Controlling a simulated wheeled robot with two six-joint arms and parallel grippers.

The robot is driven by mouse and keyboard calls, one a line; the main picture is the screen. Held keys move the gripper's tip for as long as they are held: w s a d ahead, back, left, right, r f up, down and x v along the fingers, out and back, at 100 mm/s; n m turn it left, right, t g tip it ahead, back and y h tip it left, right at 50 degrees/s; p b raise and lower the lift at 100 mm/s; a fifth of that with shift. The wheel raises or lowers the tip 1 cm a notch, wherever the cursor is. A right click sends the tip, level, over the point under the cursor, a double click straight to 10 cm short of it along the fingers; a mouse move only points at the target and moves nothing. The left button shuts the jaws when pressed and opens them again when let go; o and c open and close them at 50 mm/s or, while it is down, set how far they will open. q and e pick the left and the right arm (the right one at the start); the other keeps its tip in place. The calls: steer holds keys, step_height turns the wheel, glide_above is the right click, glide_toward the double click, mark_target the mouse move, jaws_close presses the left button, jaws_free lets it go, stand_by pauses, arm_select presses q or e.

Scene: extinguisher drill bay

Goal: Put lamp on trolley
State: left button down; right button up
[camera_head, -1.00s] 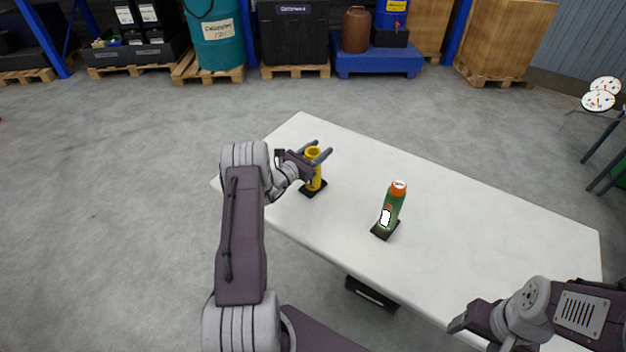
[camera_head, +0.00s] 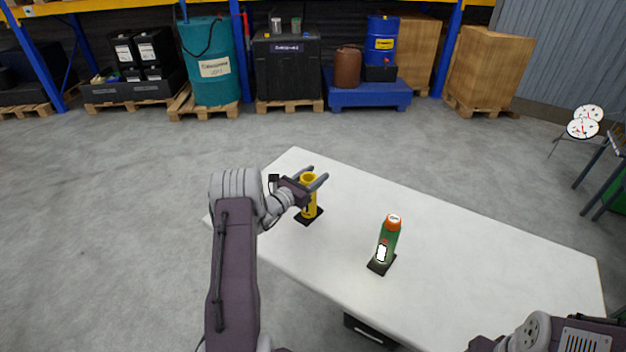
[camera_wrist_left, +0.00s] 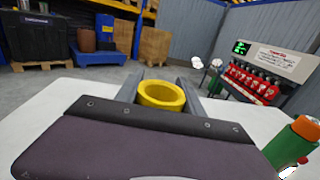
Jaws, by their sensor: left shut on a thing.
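A yellow cylinder with a ring-shaped top, which I take for the lamp (camera_head: 310,209), stands upright on a black square base on the white table (camera_head: 450,237). It also shows in the left wrist view (camera_wrist_left: 162,95), between my fingers. My left gripper (camera_head: 317,174) is shut on its upper part. A green bottle-shaped thing with an orange top (camera_head: 388,240) stands on its own black base to the right. My right gripper (camera_head: 482,344) is at the bottom edge, mostly cut off. I cannot make out a trolley for certain.
A low blue platform (camera_head: 368,98) at the back carries a brown jug (camera_head: 348,62) and a blue drum (camera_head: 381,42). A teal barrel (camera_head: 211,70) and wooden crates (camera_head: 490,67) stand along the back. A rack of red items (camera_wrist_left: 252,82) is at the right. The table's right half is clear.

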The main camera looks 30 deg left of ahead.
arm_select(q)
steer(key=s+d+r, duration=0.3)
steer(key=d+r, duration=0.3)
steer(key=d, duration=0.4)
steer(key=shift+s+d+r, duration=0.2)
steer(key=shift+s+r, duration=0.05)
steer(key=shift+r, duration=0.15)
steer(key=shift+s, duration=0.1)
